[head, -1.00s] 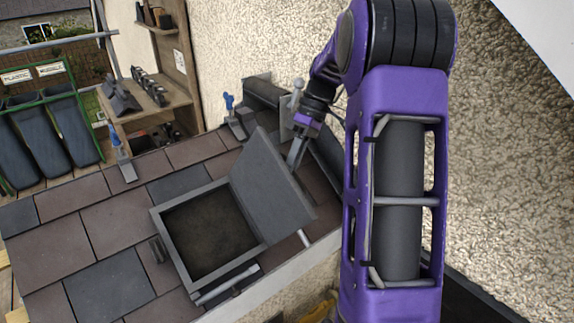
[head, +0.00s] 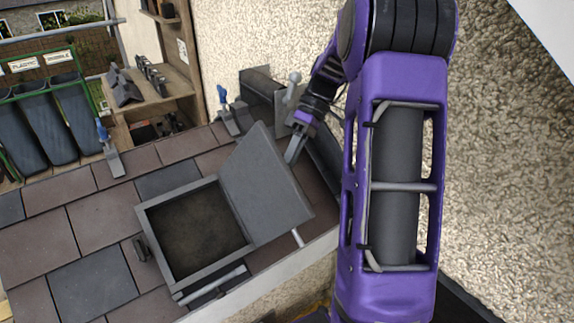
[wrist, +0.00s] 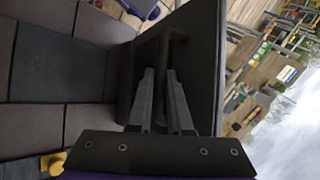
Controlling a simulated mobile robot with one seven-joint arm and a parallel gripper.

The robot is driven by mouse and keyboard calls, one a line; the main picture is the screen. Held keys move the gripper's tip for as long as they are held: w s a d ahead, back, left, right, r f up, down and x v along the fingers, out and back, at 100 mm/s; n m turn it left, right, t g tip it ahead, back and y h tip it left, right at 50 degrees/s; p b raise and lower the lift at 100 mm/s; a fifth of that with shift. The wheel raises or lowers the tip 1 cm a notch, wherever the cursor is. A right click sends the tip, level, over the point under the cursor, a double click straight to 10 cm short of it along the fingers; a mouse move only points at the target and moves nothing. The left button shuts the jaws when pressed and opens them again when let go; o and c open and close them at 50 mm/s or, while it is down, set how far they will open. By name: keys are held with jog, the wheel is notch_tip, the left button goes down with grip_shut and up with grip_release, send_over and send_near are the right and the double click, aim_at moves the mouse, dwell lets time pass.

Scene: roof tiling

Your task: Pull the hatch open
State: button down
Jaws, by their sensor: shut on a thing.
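The hatch is a grey square frame (head: 162,248) set in the tiled roof, with a dark opening inside it. Its flat grey lid (head: 265,190) stands swung up and leans over to the right of the opening. My gripper (head: 292,158) is behind the lid's far right edge, its tips partly hidden by the lid. In the wrist view my gripper (wrist: 165,75) is shut on the dark bar handle (wrist: 180,42) on the lid's outer face (wrist: 207,60). The exact contact is dark and hard to make out.
Blue-handled tools (head: 108,140) stand on the brown and grey tiles (head: 95,215). A wooden shelf unit (head: 160,105) and dark bins (head: 70,115) are at the back left. The rough wall (head: 490,170) runs close along the right.

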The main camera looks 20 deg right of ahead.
jog(key=shift+a+f, duration=0.1)
jog(key=shift+f, duration=0.05)
jog(key=c, duration=1.1)
grip_release()
jog(key=shift+p+v, duration=0.3)
jog(key=shift+v, duration=3.55)
